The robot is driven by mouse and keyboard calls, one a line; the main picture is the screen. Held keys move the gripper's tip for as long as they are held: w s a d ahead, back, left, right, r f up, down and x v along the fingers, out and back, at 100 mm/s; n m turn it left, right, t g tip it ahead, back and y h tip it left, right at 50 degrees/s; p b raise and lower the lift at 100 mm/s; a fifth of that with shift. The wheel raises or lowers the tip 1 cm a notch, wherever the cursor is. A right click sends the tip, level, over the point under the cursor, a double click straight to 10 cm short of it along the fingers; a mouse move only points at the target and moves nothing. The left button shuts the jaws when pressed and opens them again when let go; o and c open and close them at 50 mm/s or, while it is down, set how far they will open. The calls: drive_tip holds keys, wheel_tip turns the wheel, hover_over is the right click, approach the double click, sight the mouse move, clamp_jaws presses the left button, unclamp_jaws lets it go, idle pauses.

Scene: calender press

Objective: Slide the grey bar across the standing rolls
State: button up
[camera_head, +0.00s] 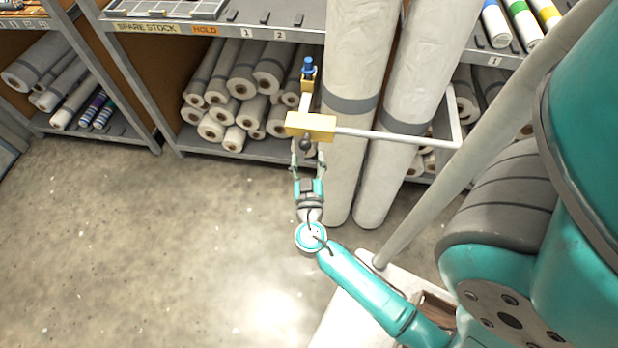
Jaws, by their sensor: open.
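Two tall wrapped rolls stand upright side by side, a left roll (352,70) and a right roll (415,70), each with a grey band. A thin light grey bar (390,137) runs across the front of both rolls. Its left end meets a yellow block (310,127), and its right end meets a grey bracket (452,125). A dark round knob (306,144) sits at the block's near side. My gripper (308,158) is open, with its fingertips close to the knob. I cannot tell whether they touch it.
A blue-topped knob (308,68) stands on a post behind the yellow block. Shelves with lying rolls (235,95) are behind and left. A pale slanted pole (470,150) stands right of the rolls. The concrete floor (150,240) at left is clear.

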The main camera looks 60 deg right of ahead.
drive_tip(key=v, duration=0.7)
drive_tip(key=shift+f, duration=0.1)
idle(0.6)
drive_tip(key=s+a+f+n+t+y, duration=0.1)
drive_tip(key=s+a+f+n+y, duration=0.25)
drive_tip(key=s+a+y, duration=0.2)
drive_tip(key=s+a+f+n+t+y, duration=0.1)
drive_tip(key=s+a+f+n+y, duration=0.1)
drive_tip(key=s+a+n+y, duration=0.4)
drive_tip(key=s+a+r+t+y, duration=0.2)
drive_tip(key=a+r, duration=0.1)
drive_tip(key=r, duration=0.4)
drive_tip(key=s+a+r+t+y, duration=0.1)
drive_tip(key=s+a+r+y, duration=0.1)
drive_tip(key=r, duration=0.5)
drive_tip(key=shift+s+a+r+t, duration=0.3)
drive_tip(key=shift+s+a+t, duration=0.1)
drive_tip(key=shift+s+a, duration=0.55)
